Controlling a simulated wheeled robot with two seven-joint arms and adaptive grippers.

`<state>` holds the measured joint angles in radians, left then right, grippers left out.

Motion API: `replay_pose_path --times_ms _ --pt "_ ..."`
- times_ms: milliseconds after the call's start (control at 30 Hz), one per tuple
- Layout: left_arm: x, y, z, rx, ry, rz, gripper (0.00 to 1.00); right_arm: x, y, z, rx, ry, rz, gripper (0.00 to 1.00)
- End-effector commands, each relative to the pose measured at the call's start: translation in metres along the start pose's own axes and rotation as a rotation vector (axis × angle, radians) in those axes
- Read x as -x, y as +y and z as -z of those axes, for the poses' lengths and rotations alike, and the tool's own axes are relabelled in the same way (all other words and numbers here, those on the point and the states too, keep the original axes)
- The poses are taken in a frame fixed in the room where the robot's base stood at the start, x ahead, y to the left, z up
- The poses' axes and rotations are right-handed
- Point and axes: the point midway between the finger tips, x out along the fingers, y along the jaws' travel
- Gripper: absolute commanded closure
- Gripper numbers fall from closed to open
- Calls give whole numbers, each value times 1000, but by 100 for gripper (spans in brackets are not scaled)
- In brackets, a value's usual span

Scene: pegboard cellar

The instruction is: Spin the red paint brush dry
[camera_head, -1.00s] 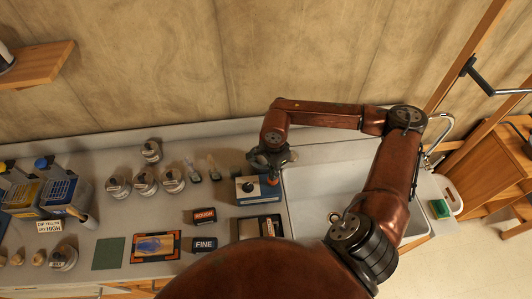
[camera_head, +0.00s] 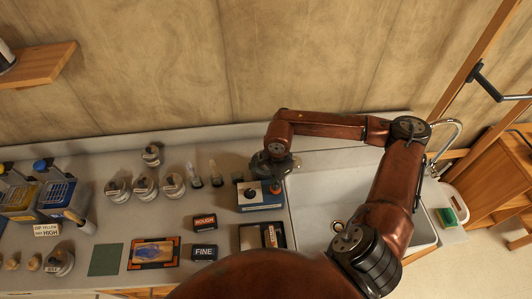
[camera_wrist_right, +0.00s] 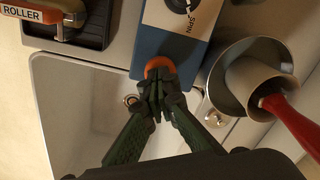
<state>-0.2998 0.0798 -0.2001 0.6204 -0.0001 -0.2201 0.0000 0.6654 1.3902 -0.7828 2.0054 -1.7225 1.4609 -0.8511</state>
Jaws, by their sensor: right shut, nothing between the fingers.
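The spinner is a blue box with a pale top (camera_head: 252,194), standing at the left edge of the sink. In the wrist view its blue side (camera_wrist_right: 150,45) and an orange-red button (camera_wrist_right: 159,65) show, with a black round part and the word SPIN on top. My right gripper (camera_wrist_right: 160,88) is shut and empty, its fingertips at the button; I cannot tell whether they press it. A metal pot (camera_wrist_right: 222,85) stands beside the box, with a brown cylinder in it. The red brush handle (camera_wrist_right: 293,126) slants across the cylinder's rim; its bristles are hidden. My left gripper is out of view.
The white sink (camera_head: 325,205) lies right of the spinner. A roller tray (camera_head: 246,239) is in front of it. ROUGH (camera_head: 204,222) and FINE (camera_head: 204,252) signs, several jars and blue-yellow paint tubs (camera_head: 58,192) stand leftward. A sponge (camera_head: 447,216) lies right of the sink.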

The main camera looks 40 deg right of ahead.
Motion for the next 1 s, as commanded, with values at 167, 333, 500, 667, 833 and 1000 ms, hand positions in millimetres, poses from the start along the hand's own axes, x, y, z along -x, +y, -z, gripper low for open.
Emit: replay_pose_path --times_ms 167,333,500,667,833,1000 --pt "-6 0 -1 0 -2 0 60 -8 1 0 0 0 -2 100" --pt "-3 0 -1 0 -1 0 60 -2 1 0 0 0 -1 100" --pt "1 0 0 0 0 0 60 11 0 0 0 0 -1 100" --pt "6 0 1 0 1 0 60 23 0 0 0 1 -1 100" --pt "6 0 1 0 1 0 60 28 0 0 0 0 -1 100" --pt "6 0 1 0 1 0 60 28 0 0 0 0 -1 100"
